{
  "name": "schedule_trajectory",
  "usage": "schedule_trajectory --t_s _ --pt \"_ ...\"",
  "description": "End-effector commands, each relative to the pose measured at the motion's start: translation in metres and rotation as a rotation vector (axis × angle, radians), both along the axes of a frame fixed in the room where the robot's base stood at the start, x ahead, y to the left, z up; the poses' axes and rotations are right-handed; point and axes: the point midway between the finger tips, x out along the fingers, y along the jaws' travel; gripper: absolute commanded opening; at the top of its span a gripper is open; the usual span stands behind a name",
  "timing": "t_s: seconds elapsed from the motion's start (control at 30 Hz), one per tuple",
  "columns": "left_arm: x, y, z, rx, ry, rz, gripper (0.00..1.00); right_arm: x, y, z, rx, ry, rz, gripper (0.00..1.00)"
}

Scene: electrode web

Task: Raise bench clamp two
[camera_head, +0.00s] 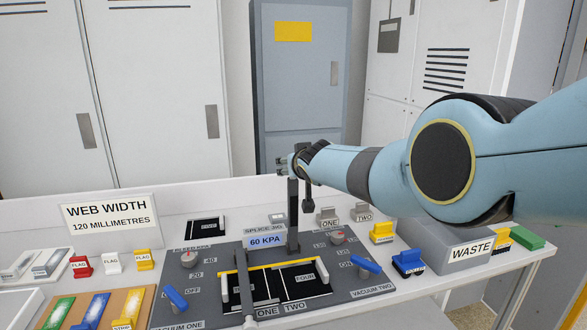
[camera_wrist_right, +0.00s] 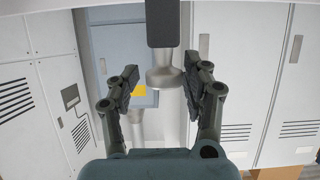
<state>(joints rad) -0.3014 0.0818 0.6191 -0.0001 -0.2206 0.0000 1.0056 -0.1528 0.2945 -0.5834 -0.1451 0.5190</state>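Bench clamp two (camera_head: 293,215) is a dark bar that stands upright from the back right of the splice jig in the head view. The TWO label (camera_head: 293,308) is at the jig's front edge. My right gripper (camera_head: 291,162) is at the top of this bar. In the right wrist view my right gripper (camera_wrist_right: 161,75) has its fingers apart, with a grey round knob (camera_wrist_right: 165,78) on a dark bar (camera_wrist_right: 167,25) between them; I see gaps beside the knob. Clamp one (camera_head: 243,282) lies low across the jig. My left gripper is not in view.
The jig plate (camera_head: 210,300) carries blue levers (camera_head: 365,264) and grey dials. A grey WASTE bin (camera_head: 462,250) stands right, under my right arm. Coloured flags (camera_head: 112,263) and a WEB WIDTH sign (camera_head: 110,217) are on the left. Tall cabinets (camera_head: 300,90) stand behind the bench.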

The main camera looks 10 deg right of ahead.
Motion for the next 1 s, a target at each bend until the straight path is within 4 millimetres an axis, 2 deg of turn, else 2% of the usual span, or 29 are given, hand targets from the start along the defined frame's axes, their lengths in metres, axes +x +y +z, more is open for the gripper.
schedule_trajectory --t_s 0.3,0.53,0.67,0.83,1.0 --pt "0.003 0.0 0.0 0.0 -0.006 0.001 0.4 -0.002 0.001 -0.003 0.003 0.006 0.0 0.54" --pt "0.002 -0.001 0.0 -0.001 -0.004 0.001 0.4 0.0 0.0 0.009 0.002 0.003 -0.012 0.54" --pt "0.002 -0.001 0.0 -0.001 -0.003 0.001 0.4 -0.002 0.002 0.022 0.006 0.005 0.0 0.54" --pt "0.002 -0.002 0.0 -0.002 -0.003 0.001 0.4 -0.001 0.001 0.06 0.004 0.0 0.001 0.54" --pt "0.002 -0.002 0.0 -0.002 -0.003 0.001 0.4 -0.001 0.001 0.086 0.001 0.004 0.001 0.54"
